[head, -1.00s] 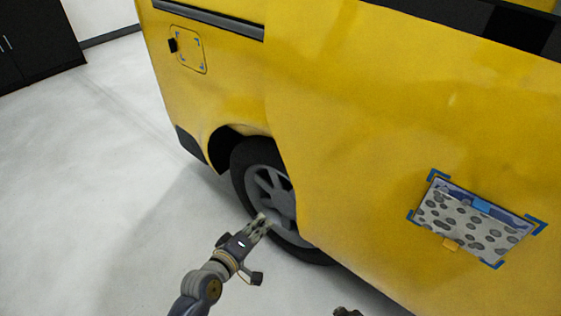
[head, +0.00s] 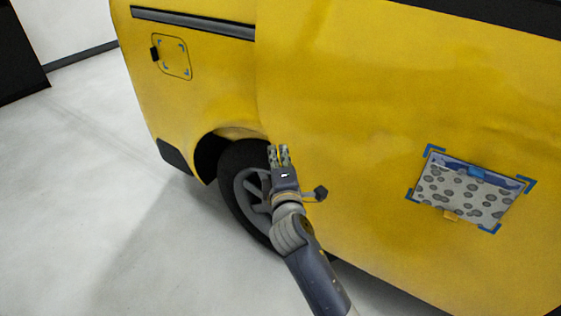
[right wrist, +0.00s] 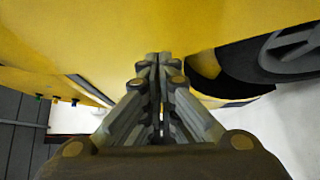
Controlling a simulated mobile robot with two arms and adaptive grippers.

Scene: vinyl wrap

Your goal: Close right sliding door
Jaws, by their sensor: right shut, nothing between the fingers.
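The right sliding door (head: 350,110) is a large yellow panel standing out over the van's yellow rear side (head: 215,75). Its rear edge runs down just left of my right gripper and overlaps the rear wheel area. My right gripper (head: 279,148) is shut and empty, fingers pointing up the picture near that rear edge, above the wheel. In the right wrist view the closed fingers (right wrist: 160,58) point at yellow bodywork; whether they touch it I cannot tell. My left gripper is not in view.
The rear wheel (head: 250,190) is partly behind my right arm. A spotted panel with blue corner marks (head: 470,190) is on the door. A fuel flap (head: 172,57) and dark rail (head: 190,22) are on the rear side. The pale floor (head: 80,180) at left is clear.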

